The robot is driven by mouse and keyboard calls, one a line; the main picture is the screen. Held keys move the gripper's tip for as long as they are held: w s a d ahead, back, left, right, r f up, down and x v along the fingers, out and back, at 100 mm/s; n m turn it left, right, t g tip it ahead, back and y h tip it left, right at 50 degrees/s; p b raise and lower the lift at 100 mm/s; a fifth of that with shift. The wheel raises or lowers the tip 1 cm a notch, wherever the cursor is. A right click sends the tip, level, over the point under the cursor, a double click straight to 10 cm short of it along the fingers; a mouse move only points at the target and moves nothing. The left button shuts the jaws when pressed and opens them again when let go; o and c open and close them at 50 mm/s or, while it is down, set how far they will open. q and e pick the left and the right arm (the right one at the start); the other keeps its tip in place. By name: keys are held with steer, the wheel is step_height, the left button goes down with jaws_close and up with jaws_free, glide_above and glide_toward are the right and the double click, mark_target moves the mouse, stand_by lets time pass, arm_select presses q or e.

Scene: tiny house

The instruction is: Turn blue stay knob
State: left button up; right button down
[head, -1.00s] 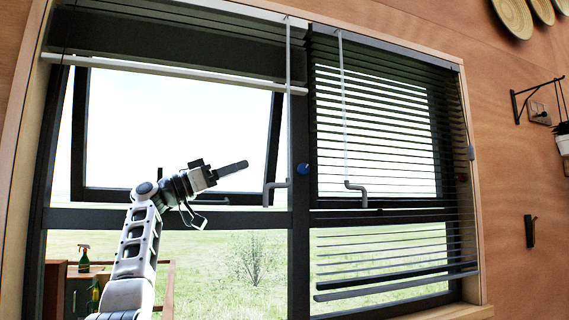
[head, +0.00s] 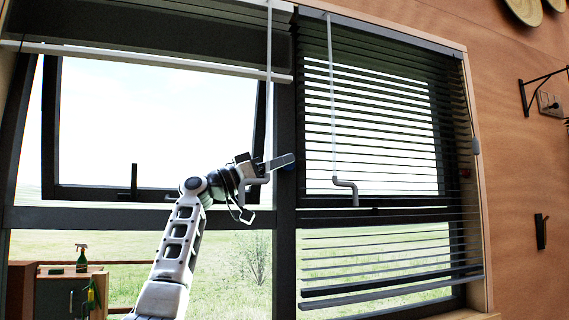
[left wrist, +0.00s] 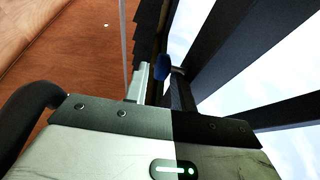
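The blue stay knob (head: 291,167) is on the dark post between the two windows, partly hidden behind my left fingertip in the head view. My left gripper (head: 279,162) points right at the post, with its tip close to the knob. In the left wrist view the blue knob (left wrist: 162,67) shows just beyond the gap between the fingertips of my left gripper (left wrist: 161,78). The fingers stand apart and hold nothing. I cannot tell whether a finger touches the knob. My right gripper is out of view.
The left window sash (head: 150,192) is tilted open, with a dark handle (head: 134,180). A blind crank (head: 345,184) hangs before the lowered right blind (head: 375,120). Another crank (head: 257,180) hangs beside my left gripper. A spray bottle (head: 82,258) stands at lower left.

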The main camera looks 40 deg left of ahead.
arm_select(q)
jaws_close()
steer(key=shift+r+g+y, duration=0.25)
steer(key=shift+g+y, duration=0.25)
steer(key=shift+g, duration=0.45)
steer(key=shift+r+g+y, duration=0.2)
steer(key=shift+g+y, duration=0.3)
steer(key=shift+g, duration=0.45)
jaws_free()
steer(key=shift+w, duration=0.1)
steer(key=shift+f, duration=0.1)
